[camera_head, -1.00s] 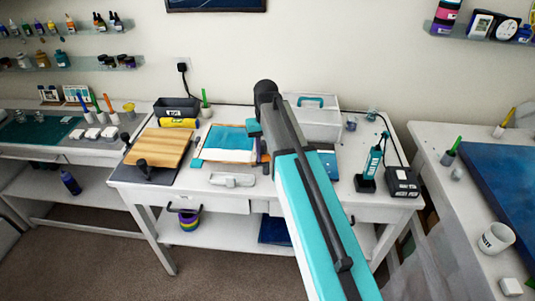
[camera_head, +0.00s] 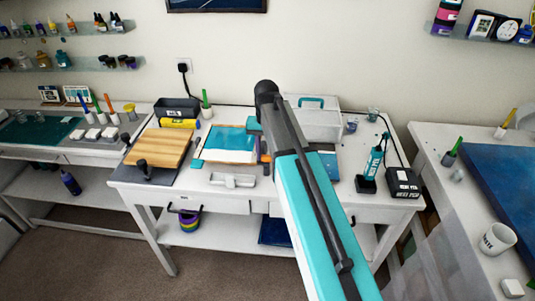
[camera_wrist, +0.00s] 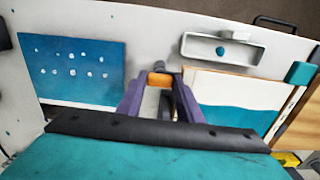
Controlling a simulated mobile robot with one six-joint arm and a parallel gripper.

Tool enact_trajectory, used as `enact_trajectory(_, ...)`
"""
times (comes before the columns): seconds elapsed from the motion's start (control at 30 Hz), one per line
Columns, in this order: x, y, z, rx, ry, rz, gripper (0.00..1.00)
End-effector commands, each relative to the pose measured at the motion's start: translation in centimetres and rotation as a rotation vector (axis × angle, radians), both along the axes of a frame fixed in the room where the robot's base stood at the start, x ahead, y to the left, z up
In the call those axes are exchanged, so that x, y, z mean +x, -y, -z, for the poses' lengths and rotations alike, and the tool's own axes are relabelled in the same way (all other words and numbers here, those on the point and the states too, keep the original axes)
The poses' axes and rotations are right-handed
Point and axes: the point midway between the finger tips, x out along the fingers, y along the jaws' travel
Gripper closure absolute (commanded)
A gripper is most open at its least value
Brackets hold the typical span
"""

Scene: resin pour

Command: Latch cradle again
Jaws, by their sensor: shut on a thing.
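A shallow tray or cradle (camera_head: 203,154) holds a white panel with a teal poured surface (camera_head: 229,139) on the middle table. It has teal corner blocks, one at its front left (camera_head: 198,163). The panel also shows at the right of the wrist view (camera_wrist: 238,116), with a teal block (camera_wrist: 300,73) at its corner. My gripper (camera_wrist: 161,92) is at the cradle's right side in the head view, its fingers shut on a small orange piece (camera_wrist: 160,79). My arm hides most of this piece in the head view. I cannot tell whether a latch is engaged.
A blue panel with white dots (camera_wrist: 82,70) lies on the other side. A teal tool (camera_head: 372,163) and black box (camera_head: 403,182) stand at right.

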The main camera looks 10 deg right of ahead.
Motion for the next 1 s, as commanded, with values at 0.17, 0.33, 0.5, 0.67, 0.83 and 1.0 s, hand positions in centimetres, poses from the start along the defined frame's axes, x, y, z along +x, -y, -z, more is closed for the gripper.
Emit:
enact_trajectory(0.17, 0.0, 0.0, 0.0, 0.001, 0.0, 0.002, 0.48)
enact_trajectory(0.33, 0.1, -0.2, 0.0, 0.005, 0.002, 0.0, 0.48)
enact_trajectory(0.5, 0.1, -0.3, -0.1, 0.005, 0.004, -0.002, 0.48)
enact_trajectory(0.67, 0.2, -0.3, -0.1, 0.005, 0.005, -0.002, 0.48)
enact_trajectory(0.83, 0.2, -0.3, -0.7, 0.005, 0.006, -0.002, 0.48)
enact_trajectory(1.0, 0.2, -0.3, -2.0, 0.005, 0.008, -0.002, 0.48)
